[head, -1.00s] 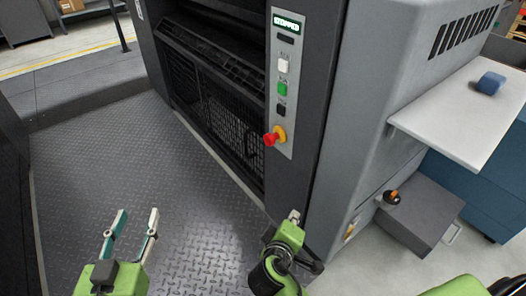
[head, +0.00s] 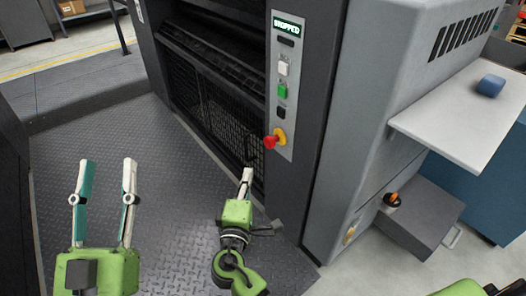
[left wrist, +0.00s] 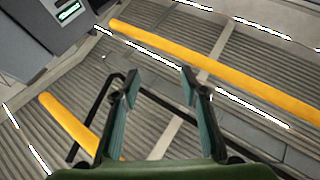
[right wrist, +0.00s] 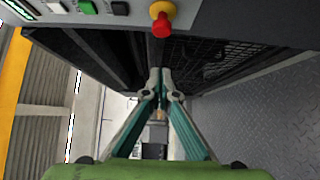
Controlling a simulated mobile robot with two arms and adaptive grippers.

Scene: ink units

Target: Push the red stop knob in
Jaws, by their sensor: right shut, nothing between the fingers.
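The red stop knob (head: 270,142) sits on a yellow collar low on the light control panel (head: 284,60) of the machine. It also shows at the top of the right wrist view (right wrist: 161,25), beyond the fingertips and apart from them. My right gripper (head: 247,172) is shut and empty, a little below and left of the knob in the head view. Its closed tips show in the right wrist view (right wrist: 160,72). My left gripper (head: 105,165) is open and empty above the plated floor at left; its spread fingers also show in the left wrist view (left wrist: 158,75).
The panel's display (head: 287,26) reads STOPPED, with white, green (head: 282,91) and black buttons below it. A dark mesh guard (head: 220,120) is left of the panel. A white shelf (head: 450,120) holding a blue object juts out at right. The plated floor is clear.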

